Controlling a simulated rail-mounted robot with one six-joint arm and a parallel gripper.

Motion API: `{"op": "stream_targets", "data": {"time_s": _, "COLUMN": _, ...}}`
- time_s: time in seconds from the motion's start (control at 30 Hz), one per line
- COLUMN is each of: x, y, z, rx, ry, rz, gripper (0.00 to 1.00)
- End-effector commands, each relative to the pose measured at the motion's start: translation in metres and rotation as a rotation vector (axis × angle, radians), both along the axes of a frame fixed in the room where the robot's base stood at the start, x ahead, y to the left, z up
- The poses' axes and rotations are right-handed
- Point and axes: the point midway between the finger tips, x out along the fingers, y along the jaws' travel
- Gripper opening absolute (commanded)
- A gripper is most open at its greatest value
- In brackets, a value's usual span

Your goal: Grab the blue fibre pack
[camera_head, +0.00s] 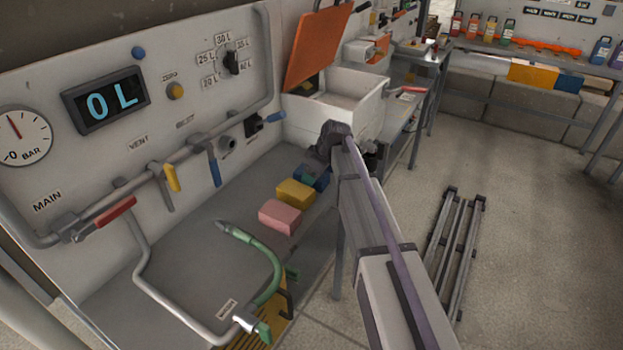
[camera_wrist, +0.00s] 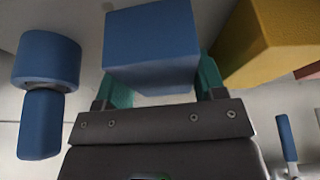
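The blue fibre pack (camera_wrist: 152,42) is a plain blue block in the wrist view, directly in front of my gripper (camera_wrist: 162,82). In the head view the blue pack (camera_head: 311,177) is small and dark on the grey bench, at the far end of a row of packs. My gripper's two teal fingers stand well apart, one at each side of the blue pack. The right finger lies close along its right side; the left finger is partly hidden behind its lower left. Whether they press on it cannot be seen. My arm hides part of this area in the head view.
A yellow pack (camera_head: 295,193) sits close beside the blue one, and a pink pack (camera_head: 280,216) beyond it. A panel with blue and red valve handles stands behind the bench. A green hose (camera_head: 262,262) lies toward the bench front. A white bin (camera_head: 335,102) stands farther back.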

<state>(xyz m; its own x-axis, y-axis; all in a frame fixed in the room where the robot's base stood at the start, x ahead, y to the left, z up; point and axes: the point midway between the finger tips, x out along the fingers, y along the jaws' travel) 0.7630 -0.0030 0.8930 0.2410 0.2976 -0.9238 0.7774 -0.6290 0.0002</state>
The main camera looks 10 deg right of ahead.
Motion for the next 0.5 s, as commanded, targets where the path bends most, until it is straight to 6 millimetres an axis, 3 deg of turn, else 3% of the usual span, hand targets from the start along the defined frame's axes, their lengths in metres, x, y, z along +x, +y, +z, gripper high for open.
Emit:
{"op": "stream_targets", "data": {"time_s": 0.23, "x": -0.0001, "y": -0.0001, "z": -0.0002, "rx": 0.000, "ry": 0.000, "rz": 0.000, "gripper": 0.38}}
{"op": "stream_targets", "data": {"time_s": 0.5, "x": 0.0000, "y": 0.0000, "z": 0.0048, "rx": 0.000, "ry": 0.000, "rz": 0.000, "gripper": 0.38}}
